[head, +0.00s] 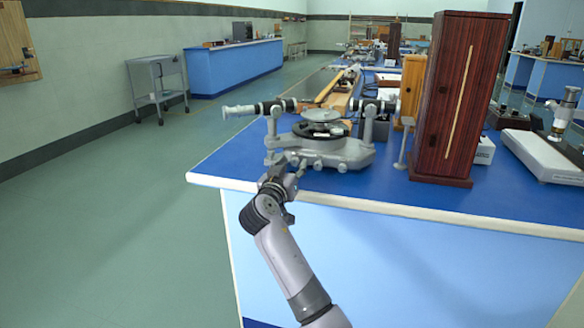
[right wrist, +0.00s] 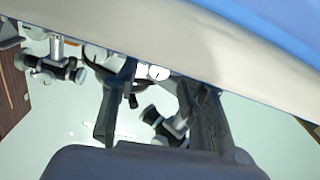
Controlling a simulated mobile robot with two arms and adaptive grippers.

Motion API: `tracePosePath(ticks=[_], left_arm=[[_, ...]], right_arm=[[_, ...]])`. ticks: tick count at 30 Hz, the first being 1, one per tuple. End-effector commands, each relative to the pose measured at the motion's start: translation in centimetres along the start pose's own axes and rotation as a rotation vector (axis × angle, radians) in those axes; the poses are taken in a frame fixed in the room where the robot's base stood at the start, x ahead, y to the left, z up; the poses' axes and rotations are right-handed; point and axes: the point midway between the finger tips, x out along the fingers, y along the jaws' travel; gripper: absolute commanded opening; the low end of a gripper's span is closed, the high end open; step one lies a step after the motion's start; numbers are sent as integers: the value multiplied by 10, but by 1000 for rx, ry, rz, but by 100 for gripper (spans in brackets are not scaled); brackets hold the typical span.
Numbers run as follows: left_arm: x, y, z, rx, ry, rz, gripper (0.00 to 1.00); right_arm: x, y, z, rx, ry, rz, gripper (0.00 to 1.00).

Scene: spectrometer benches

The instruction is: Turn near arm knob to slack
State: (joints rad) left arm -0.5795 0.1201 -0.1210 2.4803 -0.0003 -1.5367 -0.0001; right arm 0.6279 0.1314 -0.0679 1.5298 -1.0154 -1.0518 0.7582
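A grey spectrometer (head: 335,150) with a round table on top stands near the left corner of the blue bench. One telescope-like arm (head: 243,110) points left, and a second (head: 378,104) is on the right. My right gripper (head: 284,172) is at the bench's front-left edge, close to the instrument's near left side. In the right wrist view its two dark fingers (right wrist: 157,75) are apart. A pale round knob end (right wrist: 158,73) shows between the fingertips; I cannot tell whether they touch it. Which knob belongs to the near arm is unclear. My left gripper is out of view.
The blue bench (head: 225,160) has a pale rim. A tall dark wooden box (head: 458,100) stands right of the spectrometer, with a small grey stand (head: 406,145) between them. A white long-based instrument (head: 540,155) lies farther right.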

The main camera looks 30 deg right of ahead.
Motion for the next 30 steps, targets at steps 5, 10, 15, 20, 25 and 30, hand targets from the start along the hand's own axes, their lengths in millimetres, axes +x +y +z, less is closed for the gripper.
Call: tracePosePath(ticks=[5, 10, 15, 20, 25, 30], left_arm=[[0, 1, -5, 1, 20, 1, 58], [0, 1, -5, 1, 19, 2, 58], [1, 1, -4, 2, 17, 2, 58], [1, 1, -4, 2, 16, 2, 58], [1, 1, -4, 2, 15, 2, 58], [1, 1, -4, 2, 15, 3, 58]], right_arm=[[5, 0, 0, 0, 0, 0, 39], [5, 0, 0, 0, 0, 0, 39], [5, 0, 0, 0, 0, 0, 29], [4, 0, 0, 0, 0, 0, 18], [4, 0, 0, 0, 0, 0, 7], [4, 0, 0, 0, 0, 0, 0]])
